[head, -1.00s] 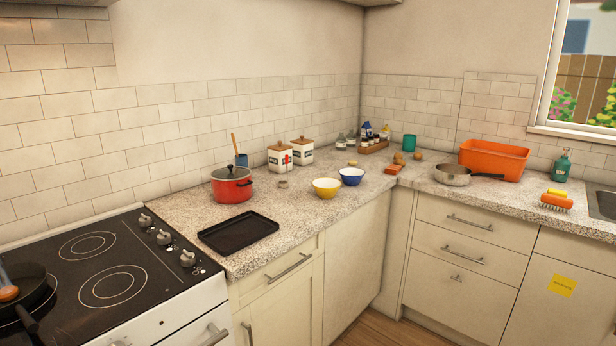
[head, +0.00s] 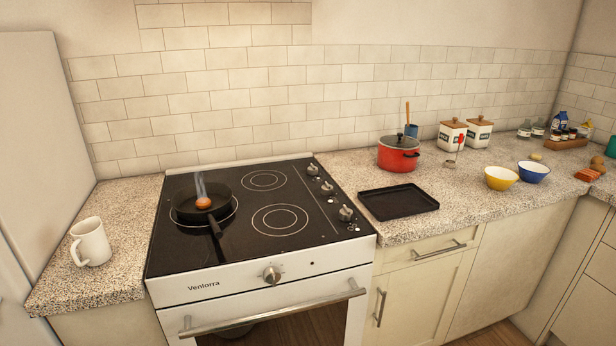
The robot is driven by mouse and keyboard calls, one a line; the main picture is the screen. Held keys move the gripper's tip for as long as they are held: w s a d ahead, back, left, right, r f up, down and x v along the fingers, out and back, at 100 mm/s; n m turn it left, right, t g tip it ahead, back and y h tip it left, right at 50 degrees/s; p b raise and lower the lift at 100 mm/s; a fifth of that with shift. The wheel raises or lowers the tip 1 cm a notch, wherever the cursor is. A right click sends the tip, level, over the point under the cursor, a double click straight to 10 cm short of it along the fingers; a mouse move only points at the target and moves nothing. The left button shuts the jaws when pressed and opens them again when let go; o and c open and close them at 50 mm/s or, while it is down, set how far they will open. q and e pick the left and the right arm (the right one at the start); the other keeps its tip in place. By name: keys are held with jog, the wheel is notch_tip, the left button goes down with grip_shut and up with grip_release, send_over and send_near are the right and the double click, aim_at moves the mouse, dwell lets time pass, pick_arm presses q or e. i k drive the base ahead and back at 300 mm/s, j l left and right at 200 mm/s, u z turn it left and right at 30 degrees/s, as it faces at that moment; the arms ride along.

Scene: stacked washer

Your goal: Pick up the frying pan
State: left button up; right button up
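A black frying pan (head: 181,208) sits on the left burner of the black stovetop (head: 240,231). Its dark handle (head: 215,236) points toward the front of the stove. A round orange-brown piece of food (head: 203,203) lies in the pan, with pale steam or smoke above it. Neither of my grippers shows in the head view.
A white mug (head: 90,243) stands on the counter left of the stove. Right of the stove are a black tray (head: 398,202), a red pot (head: 397,156), a yellow bowl (head: 501,178) and a blue bowl (head: 533,172). The oven handle (head: 270,312) sticks out in front.

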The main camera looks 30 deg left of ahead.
aim_at(221, 195)
jog(key=u, duration=1.6)
jog(key=i+j, duration=0.1)
jog(key=j, duration=0.25)
jog(key=i+j, duration=0.1)
jog(key=j, duration=0.25)
jog(key=i+j, duration=0.1)
jog(key=j, duration=0.3)
jog(key=z, duration=0.05)
